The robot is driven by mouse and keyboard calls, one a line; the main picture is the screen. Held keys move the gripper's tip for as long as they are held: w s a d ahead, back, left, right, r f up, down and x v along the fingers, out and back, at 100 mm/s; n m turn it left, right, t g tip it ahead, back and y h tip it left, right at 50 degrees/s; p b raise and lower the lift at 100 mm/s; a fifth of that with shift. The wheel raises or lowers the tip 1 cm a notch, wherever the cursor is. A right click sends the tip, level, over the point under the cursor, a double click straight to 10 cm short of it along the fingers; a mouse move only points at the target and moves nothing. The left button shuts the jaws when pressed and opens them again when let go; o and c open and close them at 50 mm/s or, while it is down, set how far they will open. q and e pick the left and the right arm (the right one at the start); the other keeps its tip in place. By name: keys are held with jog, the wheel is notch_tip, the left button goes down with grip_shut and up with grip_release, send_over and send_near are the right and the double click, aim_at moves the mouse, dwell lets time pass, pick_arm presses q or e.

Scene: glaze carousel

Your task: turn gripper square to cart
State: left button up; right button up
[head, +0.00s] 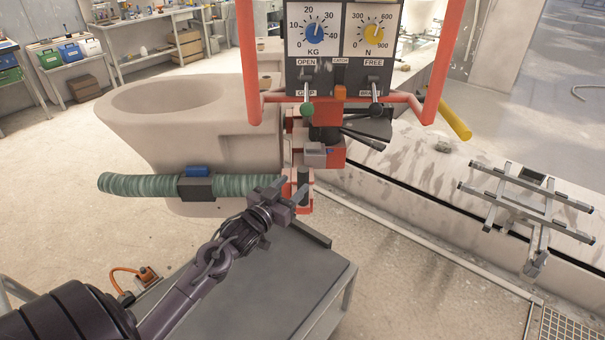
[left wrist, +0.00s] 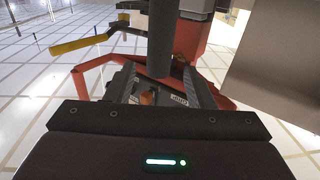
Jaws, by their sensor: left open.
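A lifting device hangs in front of me, with a control panel (head: 337,40) of two dials and levers, and an orange handlebar (head: 246,60). Below the panel is its red and grey mechanism (head: 328,152). A green ribbed padded arm (head: 140,185) with a dark block extends left from it, in front of a large pale ceramic bowl (head: 190,125). A dark upright grip (head: 303,178) sits in an orange bracket; a dark post (left wrist: 160,40) shows ahead of the fingers in the left wrist view. My left gripper (head: 292,189) is open beside the upright grip. The grey cart (head: 270,285) stands below. My right gripper is out of view.
A metal rack (head: 530,205) lies on the pale ledge at the right. A yellow bar (head: 455,120) sticks out right of the panel; it also shows in the left wrist view (left wrist: 80,45). The visible cart top is bare. Workbenches stand at the back left.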

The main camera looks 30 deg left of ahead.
aim_at(300, 180)
pick_arm(q)
jog(key=w+b, duration=0.1)
jog(key=w, duration=0.1)
jog(key=w+b, duration=0.1)
jog(key=w, duration=0.1)
jog(key=shift+d+f, duration=0.1)
jog(key=shift+f, duration=0.1)
jog(key=shift+w+r+b, duration=0.15)
jog(key=shift+w+b, duration=0.25)
jog(key=shift+w, duration=0.45)
jog(key=c, duration=0.7)
jog(key=shift+c, duration=1.3)
grip_shut()
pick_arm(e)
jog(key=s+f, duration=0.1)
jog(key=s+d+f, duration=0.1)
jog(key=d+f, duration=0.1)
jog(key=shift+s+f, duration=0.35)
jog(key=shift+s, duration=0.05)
